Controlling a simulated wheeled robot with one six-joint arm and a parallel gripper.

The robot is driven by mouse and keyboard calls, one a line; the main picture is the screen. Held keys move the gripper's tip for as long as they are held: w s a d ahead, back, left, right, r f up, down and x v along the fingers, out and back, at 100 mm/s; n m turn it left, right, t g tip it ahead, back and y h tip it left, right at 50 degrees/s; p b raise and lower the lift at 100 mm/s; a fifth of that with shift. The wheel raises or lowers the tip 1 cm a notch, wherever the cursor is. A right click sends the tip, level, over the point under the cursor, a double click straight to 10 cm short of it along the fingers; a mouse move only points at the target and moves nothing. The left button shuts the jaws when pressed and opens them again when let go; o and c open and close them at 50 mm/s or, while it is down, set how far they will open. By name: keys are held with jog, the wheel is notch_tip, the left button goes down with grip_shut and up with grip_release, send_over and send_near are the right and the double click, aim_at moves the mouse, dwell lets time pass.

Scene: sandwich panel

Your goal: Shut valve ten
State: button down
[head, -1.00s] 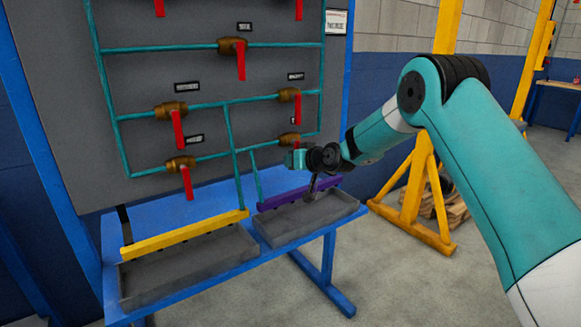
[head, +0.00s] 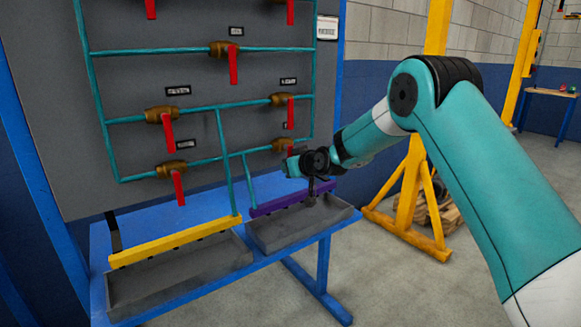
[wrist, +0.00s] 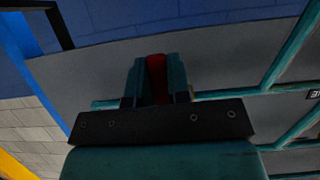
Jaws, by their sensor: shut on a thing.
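My gripper (head: 291,166) is at the lowest right brass valve (head: 283,145) on the grey panel, just above the purple rail. In the wrist view my gripper (wrist: 157,72) is shut on a red valve handle (wrist: 156,80), which lies between the two teal fingers. The valve body shows just above my gripper, on a teal pipe. The label by this valve (head: 285,127) is mostly hidden and too small to read, so I cannot tell its number.
Other brass valves with red handles hanging down surround it: one above (head: 282,100), one to the left (head: 171,170). The blue bench (head: 116,238) below carries a yellow rail (head: 178,241), a purple rail (head: 262,208) and grey trays. A yellow stand (head: 408,200) is to the right.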

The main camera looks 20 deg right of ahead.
jog(key=c, duration=1.1)
grip_release()
jog(key=shift+d, duration=0.15)
jog(key=v, duration=1.7)
jog(key=shift+s+r, duration=0.15)
